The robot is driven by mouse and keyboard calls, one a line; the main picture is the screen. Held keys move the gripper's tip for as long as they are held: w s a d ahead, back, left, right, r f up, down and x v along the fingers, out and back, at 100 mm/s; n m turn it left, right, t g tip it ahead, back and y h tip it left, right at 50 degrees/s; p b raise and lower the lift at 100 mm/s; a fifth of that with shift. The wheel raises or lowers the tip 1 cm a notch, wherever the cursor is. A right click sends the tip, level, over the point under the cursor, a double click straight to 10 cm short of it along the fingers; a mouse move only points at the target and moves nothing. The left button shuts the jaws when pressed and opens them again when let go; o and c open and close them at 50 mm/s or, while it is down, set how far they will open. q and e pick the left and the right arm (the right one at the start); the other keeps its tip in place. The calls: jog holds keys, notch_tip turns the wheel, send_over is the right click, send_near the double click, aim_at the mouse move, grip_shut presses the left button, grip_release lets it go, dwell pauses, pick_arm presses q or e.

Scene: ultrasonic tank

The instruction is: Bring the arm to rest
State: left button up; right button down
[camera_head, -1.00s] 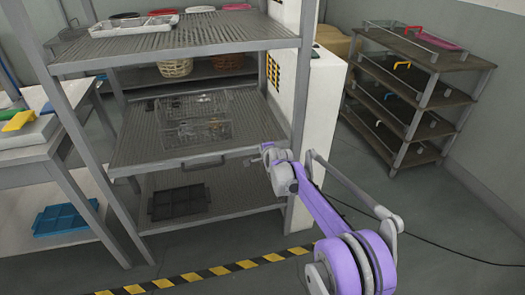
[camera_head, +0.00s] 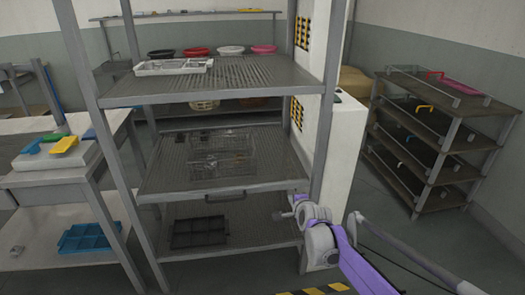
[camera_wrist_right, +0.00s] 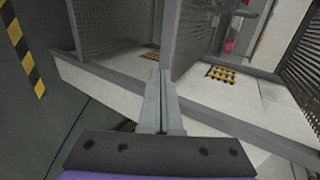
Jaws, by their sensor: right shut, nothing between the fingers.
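My right arm comes in from the bottom right of the head view, purple and grey. Its right gripper (camera_head: 285,215) is in front of the metal rack's right side, below the middle shelf's front edge. In the right wrist view the gripper's fingers (camera_wrist_right: 163,100) are together with nothing between them. A white panel and a rack post show beyond the fingertips. My left gripper does not show in either view.
A metal rack (camera_head: 225,187) holds a wire basket (camera_head: 222,155) on its middle shelf and a black tray (camera_head: 200,232) on its lowest. A white cabinet (camera_head: 340,145) stands right of it. A shelf cart (camera_head: 455,130) is farther right. Floor between is open, with a cable.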

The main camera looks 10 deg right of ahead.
jog(key=s+a+f+n+g, duration=0.1)
jog(key=s+f+n+g, duration=0.35)
jog(key=s, duration=1.05)
jog(key=s+a+n+g, duration=0.1)
jog(key=s+n, duration=0.7)
jog(key=s, duration=0.8)
jog(key=s+a+f+n+g, duration=0.2)
jog(key=s+n, duration=0.4)
jog(key=s, duration=0.9)
pick_arm(q)
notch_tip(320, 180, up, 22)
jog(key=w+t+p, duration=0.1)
jog(key=p, duration=1.8)
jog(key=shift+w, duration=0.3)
pick_arm(e)
notch_tip(320, 180, up, 21)
jog(key=w, duration=0.2)
jog(key=shift+w+d+m+t, duration=0.2)
jog(key=shift+m+t, duration=0.15)
jog(key=shift+t, duration=0.1)
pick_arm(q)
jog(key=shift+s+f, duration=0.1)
pick_arm(e)
jog(key=shift+s, duration=0.1)
